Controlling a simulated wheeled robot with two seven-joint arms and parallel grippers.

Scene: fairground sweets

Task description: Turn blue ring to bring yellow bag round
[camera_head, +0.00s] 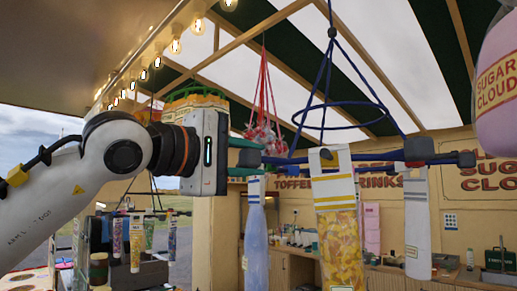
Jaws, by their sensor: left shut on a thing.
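The blue ring (375,159) hangs from blue cords and shows nearly edge-on, with dark clips along it. The yellow bag (340,245), clear with yellow pieces and a striped white top, hangs from the ring's near side, around the picture's middle right. A pale blue bag (256,240) hangs to its left and a white bag (417,225) to its right. My left gripper (248,158) comes in from the left, its teal fingers shut on the ring's left end, above the pale blue bag. The exact contact is partly hidden. My right gripper is not in view.
A thinner blue hoop (344,115) sits higher among the cords. A red-corded bundle (264,130) hangs behind. Another hanger with small bags (135,240) is at the lower left. A pink sugar cloud bag (497,85) is at upper right. A counter (385,281) lies behind.

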